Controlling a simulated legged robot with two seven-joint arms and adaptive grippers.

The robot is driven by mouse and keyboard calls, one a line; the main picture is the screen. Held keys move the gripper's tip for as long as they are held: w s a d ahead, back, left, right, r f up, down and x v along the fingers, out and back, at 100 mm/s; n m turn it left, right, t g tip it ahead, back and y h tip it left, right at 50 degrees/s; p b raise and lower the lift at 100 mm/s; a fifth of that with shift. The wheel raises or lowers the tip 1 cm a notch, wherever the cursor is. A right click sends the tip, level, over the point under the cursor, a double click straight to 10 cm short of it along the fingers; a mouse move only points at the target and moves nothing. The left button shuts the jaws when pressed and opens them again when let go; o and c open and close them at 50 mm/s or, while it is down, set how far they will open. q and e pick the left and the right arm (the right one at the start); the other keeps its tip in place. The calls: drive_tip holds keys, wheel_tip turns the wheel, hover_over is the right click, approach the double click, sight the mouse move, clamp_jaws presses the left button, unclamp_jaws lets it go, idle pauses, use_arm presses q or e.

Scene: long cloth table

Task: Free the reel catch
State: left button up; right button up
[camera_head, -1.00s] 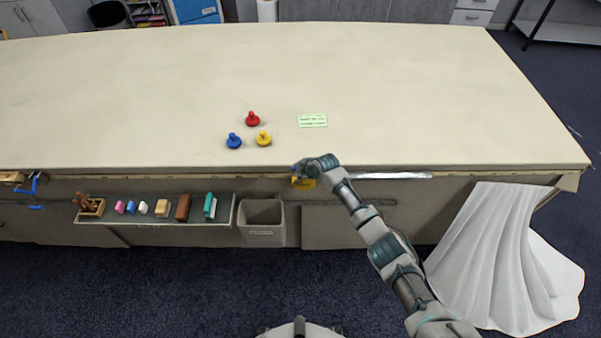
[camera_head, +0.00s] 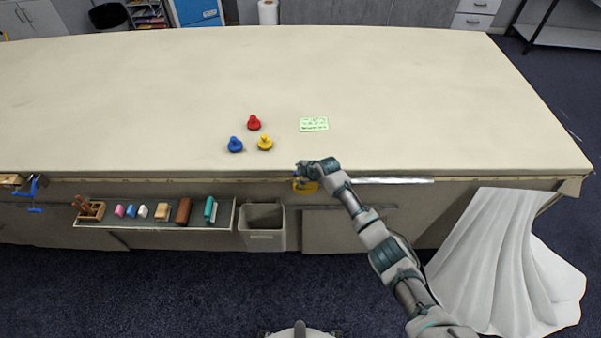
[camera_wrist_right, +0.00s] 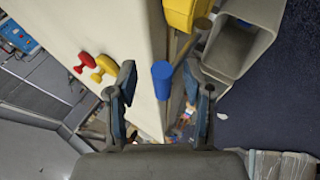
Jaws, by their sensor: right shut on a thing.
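The reel catch shows as a yellow body (camera_head: 305,187) at the table's front edge, partly hidden by my right gripper (camera_head: 302,172). In the right wrist view the yellow part (camera_wrist_right: 188,12) is at the top. A blue cylindrical knob (camera_wrist_right: 162,80) stands between the two fingers of my right gripper (camera_wrist_right: 161,84), at the table edge. My right gripper is shut on this blue knob, though the contact is hard to see. My left gripper is not in view.
Red (camera_head: 254,122), blue (camera_head: 235,145) and yellow (camera_head: 265,143) pegs stand on the table (camera_head: 420,100) near a green card (camera_head: 314,124). A grey bin (camera_head: 262,240) and a tool tray (camera_head: 160,226) are at the front. White cloth (camera_head: 500,260) hangs at right.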

drive_tip(key=shift+s+d+r, duration=0.15)
drive_tip(key=shift+d+r, duration=0.1)
drive_tip(key=shift+r, duration=0.2)
drive_tip(key=v, duration=1)
drive_tip(key=shift+s+r, duration=0.2)
drive_tip(key=shift+s, duration=0.2)
